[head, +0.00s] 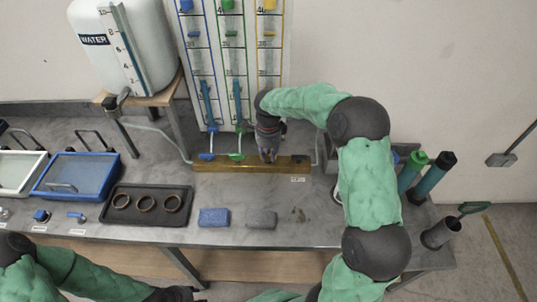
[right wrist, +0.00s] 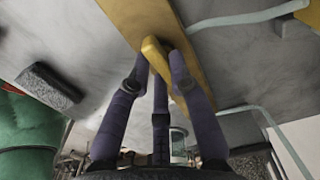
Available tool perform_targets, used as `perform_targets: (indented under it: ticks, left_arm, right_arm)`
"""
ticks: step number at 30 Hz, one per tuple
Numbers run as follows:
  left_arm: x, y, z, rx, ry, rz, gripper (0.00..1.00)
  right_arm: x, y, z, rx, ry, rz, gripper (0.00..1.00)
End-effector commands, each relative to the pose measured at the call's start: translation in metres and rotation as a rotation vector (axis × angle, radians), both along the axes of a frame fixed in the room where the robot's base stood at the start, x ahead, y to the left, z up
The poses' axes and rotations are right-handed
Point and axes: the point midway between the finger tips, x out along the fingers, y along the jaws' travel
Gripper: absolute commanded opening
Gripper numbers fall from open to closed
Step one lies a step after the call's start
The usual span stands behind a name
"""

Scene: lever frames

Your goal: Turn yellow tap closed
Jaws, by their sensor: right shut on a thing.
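The yellow tap (right wrist: 155,52) shows in the right wrist view as a yellow lever on a brass-coloured bar (head: 222,166). The bar also shows in the right wrist view (right wrist: 137,13). My right gripper (head: 268,157) comes down over the bar and hides the tap in the head view. In the right wrist view its purple fingers (right wrist: 160,75) are shut around the lever. A blue tap (head: 206,156) and a green tap (head: 236,156) sit on the bar to the left. My left gripper (head: 175,294) is at the bottom edge, partly cut off.
Gauge tubes stand behind the bar, with a white water tank (head: 120,45) at back left. A blue sponge (head: 214,217) and a grey sponge (head: 261,219) lie in front. A black tray (head: 147,219) holds several rings.

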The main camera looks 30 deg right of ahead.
Motion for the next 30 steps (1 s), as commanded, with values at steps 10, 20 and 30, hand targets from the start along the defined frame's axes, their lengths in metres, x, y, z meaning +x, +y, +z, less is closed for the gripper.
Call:
perform_targets:
  ticks: [10,20,30]
  left_arm:
    - [0.0,-0.0001,-0.0007,0.0,0.0,0.0,0.4]
    - [0.0,0.0,-0.0006,0.0,0.0,0.0,0.4]
    - [0.0,-0.0001,-0.0007,0.0,0.0,0.0,0.4]
  right_arm:
    - [0.0006,0.0001,0.0007,-0.001,-0.002,-0.066,0.0]
    - [0.0007,0.0001,0.0008,0.0,-0.002,-0.068,0.0]
    - [0.0004,0.0001,0.0005,-0.001,-0.001,-0.067,0.45]
